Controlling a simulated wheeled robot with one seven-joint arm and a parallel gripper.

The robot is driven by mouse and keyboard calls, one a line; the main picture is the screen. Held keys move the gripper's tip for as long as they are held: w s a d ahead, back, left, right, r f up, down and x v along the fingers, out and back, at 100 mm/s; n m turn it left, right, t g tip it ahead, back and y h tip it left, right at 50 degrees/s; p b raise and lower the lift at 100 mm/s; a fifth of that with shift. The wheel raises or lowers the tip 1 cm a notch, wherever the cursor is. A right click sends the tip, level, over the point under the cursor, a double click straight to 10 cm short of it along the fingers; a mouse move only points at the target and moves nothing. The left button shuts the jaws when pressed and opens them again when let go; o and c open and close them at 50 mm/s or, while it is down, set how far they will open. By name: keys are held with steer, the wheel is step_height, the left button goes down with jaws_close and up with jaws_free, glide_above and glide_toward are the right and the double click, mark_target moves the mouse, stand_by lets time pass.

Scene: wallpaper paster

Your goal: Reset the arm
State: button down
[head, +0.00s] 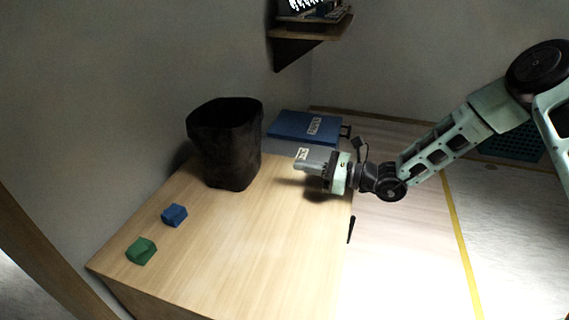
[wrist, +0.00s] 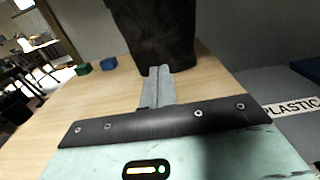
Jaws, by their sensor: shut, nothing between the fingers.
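My gripper (head: 299,159) is over the right part of the wooden table in the head view, its fingers pointing left toward the black bin. It also shows in the wrist view (wrist: 160,70), where its two fingers lie together with nothing between them. My arm reaches in from the right side of the head view. The black bin (head: 226,145) stands upright at the back of the table, apart from the fingertips in the head view; it also fills the top middle of the wrist view (wrist: 150,28).
A blue block (head: 174,215) and a green block (head: 141,251) lie on the table (head: 245,270) at the left front. A blue labelled box (head: 303,127) is behind my gripper. A wall shelf (head: 312,29) hangs above. The table's front middle is clear.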

steer(key=v, duration=0.3)
steer(key=shift+d, duration=0.1)
steer(key=s+a+r+n+g+h+p, duration=0.1)
steer(key=s+a+r+n+g+h, duration=0.2)
steer(key=s+n, duration=0.4)
steer(key=s+a+r+n+g+h+p, duration=0.25)
steer(key=s+n+g, duration=0.2)
steer(key=s, duration=0.35)
steer(key=s+a+r+n+g+h+p, duration=0.1)
steer(key=s+a+r+n+g, duration=0.1)
steer(key=s+r+n+g, duration=0.45)
steer(key=s+d+r+n+t+h+p, duration=0.2)
steer(key=s+d+r+n+t+h, duration=0.1)
steer(key=s+n, duration=0.3)
steer(key=s+d+r+n+t+h+p, duration=0.2)
steer(key=s+d+r+n+t+h, duration=0.1)
steer(key=s+d+n+t+h, duration=0.1)
steer(key=shift+s+d+n+h, duration=0.6)
steer(key=shift+s+n+h, duration=0.45)
steer(key=shift+h, duration=0.2)
steer(key=shift+r, duration=0.15)
